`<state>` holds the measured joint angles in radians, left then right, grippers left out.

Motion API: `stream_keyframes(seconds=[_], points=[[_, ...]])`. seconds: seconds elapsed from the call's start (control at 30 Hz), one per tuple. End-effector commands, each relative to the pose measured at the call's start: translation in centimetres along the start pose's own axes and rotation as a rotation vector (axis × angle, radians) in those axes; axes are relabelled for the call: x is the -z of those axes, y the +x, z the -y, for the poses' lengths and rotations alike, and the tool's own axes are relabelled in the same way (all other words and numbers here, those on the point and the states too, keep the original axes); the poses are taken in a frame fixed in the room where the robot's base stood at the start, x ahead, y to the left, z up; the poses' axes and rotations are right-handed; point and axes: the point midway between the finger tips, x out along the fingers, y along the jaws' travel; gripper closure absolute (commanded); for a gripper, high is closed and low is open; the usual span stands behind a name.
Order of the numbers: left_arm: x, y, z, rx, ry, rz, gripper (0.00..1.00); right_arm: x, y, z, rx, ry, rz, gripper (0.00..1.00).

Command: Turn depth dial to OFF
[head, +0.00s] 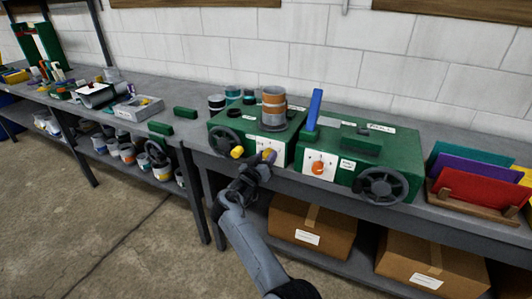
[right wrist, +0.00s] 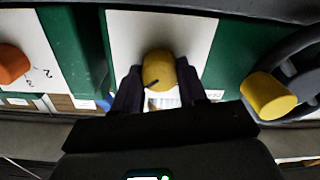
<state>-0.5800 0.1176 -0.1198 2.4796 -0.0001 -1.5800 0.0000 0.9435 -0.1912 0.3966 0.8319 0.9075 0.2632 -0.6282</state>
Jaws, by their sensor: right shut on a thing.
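A yellow dial (right wrist: 160,70) sits on a white plate (right wrist: 120,35) on the front of the left green machine (head: 221,124). A dark pointer mark shows on its face. My right gripper (right wrist: 160,88) is shut on this yellow dial, one finger on each side. In the head view the right gripper (head: 264,163) covers part of the dial. I cannot read the plate's lettering. An orange dial (head: 318,168) is on the right green machine (head: 402,148); numbers show beside it in the wrist view. My left gripper is not in view.
A handwheel (head: 226,139) with a yellow handle (right wrist: 268,95) stands close beside the gripped dial. A larger handwheel (head: 381,187) is on the right machine. A blue lever (head: 314,110) stands upright. Cardboard boxes (head: 312,228) fill the lower shelf. The floor in front is clear.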

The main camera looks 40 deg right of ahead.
Motion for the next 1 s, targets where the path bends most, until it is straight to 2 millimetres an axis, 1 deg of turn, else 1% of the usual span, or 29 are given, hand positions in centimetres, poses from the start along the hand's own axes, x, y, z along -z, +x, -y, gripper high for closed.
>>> stream_keyframes(seconds=[0.03, 0.1, 0.4, 0.7, 1.0], points=[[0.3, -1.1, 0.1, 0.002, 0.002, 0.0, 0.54, 0.6, 0.1, -0.1, 0.001, -0.043, 0.0, 0.89], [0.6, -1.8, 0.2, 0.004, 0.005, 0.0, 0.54, 0.6, 0.0, -0.1, 0.001, -0.107, 0.002, 0.89], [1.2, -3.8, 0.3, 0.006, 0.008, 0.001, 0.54, 0.3, 0.0, 0.0, 0.002, -0.392, 0.006, 0.89], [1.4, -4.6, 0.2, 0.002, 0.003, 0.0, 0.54, 0.2, 0.0, 0.1, 0.001, -0.676, 0.012, 0.89], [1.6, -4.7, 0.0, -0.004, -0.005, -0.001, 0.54, 0.0, 0.1, 0.2, 0.001, -0.96, 0.018, 0.89]])
